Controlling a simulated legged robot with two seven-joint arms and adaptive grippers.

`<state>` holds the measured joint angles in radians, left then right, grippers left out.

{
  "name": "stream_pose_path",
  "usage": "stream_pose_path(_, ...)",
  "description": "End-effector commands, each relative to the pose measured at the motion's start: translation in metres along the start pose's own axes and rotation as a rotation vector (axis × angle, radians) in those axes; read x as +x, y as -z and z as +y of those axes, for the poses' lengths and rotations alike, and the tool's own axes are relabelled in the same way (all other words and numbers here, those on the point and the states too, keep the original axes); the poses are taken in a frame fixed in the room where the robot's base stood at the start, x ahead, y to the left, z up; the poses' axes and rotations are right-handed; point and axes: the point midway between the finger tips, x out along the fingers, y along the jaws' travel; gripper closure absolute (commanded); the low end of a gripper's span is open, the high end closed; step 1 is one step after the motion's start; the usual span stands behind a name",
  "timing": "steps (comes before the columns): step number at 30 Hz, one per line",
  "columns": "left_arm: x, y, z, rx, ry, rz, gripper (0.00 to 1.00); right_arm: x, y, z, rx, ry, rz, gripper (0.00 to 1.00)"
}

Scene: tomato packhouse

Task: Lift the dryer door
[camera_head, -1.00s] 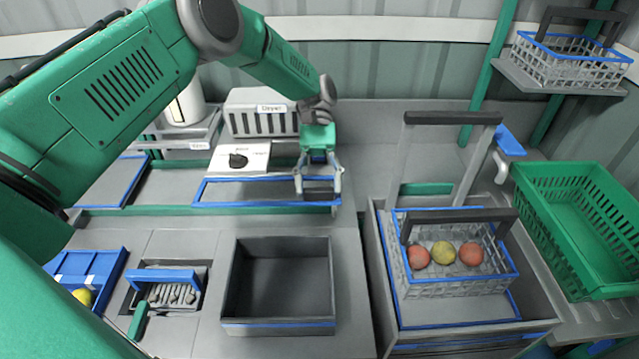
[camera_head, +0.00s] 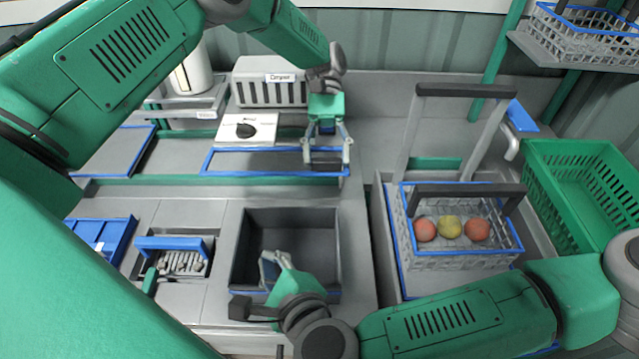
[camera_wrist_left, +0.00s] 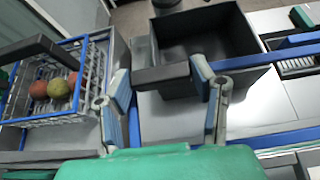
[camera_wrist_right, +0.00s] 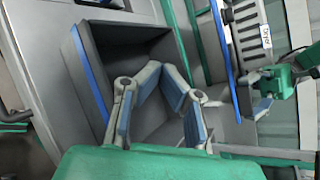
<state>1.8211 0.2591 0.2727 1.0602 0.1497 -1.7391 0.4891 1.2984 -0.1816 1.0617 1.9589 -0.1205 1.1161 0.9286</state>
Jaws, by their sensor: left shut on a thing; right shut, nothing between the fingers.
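The dryer door seems to be the grey panel with a blue frame (camera_head: 275,162) lying low and nearly flat in front of the vented box. My left gripper (camera_head: 328,160) is at its right end. In the left wrist view, my left gripper (camera_wrist_left: 165,82) is shut on a dark bar (camera_wrist_left: 160,77) beside blue edging; how the bar joins the door is unclear. My right gripper (camera_head: 272,262) is shut and empty, above the dark open bin (camera_head: 240,235). It also shows in the right wrist view (camera_wrist_right: 160,95), apart from the door.
A wire basket (camera_head: 455,262) with red and yellow tomatoes stands to the right under a tall handle frame. A green crate (camera_head: 575,150) is at far right. A white unit with a black knob (camera_head: 248,128) stands behind the door. A blue tray (camera_head: 105,235) is at left.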

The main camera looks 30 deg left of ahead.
Motion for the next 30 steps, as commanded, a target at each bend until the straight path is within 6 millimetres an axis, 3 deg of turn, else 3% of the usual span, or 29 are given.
stream_pose_path(3,-0.003,0.001,-0.001,-0.001,-0.002,0.012,1.0,0.009,0.011,-0.041,0.422,0.173,0.097,1.0)
stream_pose_path(6,-0.003,0.001,-0.001,-0.002,-0.001,0.012,1.0,0.01,0.029,-0.064,0.688,0.293,0.161,1.0)
stream_pose_path(10,-0.003,0.002,-0.001,-0.003,-0.001,0.011,1.0,0.008,0.049,-0.079,0.903,0.4,0.214,1.0)
stream_pose_path(17,-0.003,0.002,-0.002,-0.004,-0.001,0.01,1.0,0.017,0.064,-0.089,1.0,0.455,0.238,1.0)
stream_pose_path(30,-0.002,0.003,-0.002,-0.004,-0.001,0.009,1.0,0.094,0.097,-0.111,0.995,0.452,0.237,1.0)
